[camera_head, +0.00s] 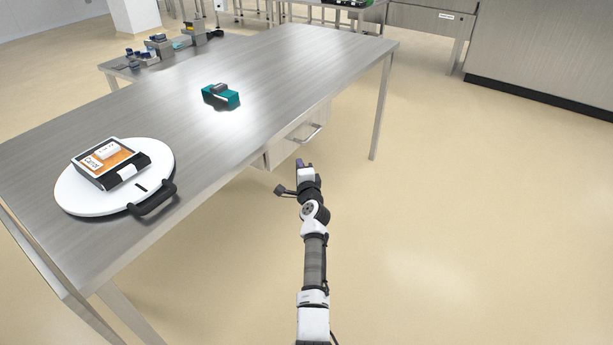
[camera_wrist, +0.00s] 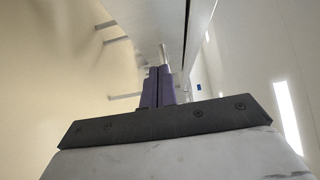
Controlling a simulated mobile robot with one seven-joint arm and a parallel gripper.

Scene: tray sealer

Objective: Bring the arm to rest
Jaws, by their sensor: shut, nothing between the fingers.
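My arm stretches forward from the bottom of the head view, over the floor to the right of the steel table (camera_head: 190,125). My gripper (camera_head: 299,163) is at its far end, beside the table's right edge near the drawer. In the wrist view its two purple fingers (camera_wrist: 158,86) stand side by side, shut, with nothing held. The wrist view looks along the fingers towards the room, with the table's edge and legs at the top.
A white round board (camera_head: 75,195) with a black handle carries a tray labelled "Carrot" (camera_head: 107,162). A teal object (camera_head: 221,97) lies farther back on the table. The drawer (camera_head: 298,140) under the edge is close to my gripper. The floor to the right is clear.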

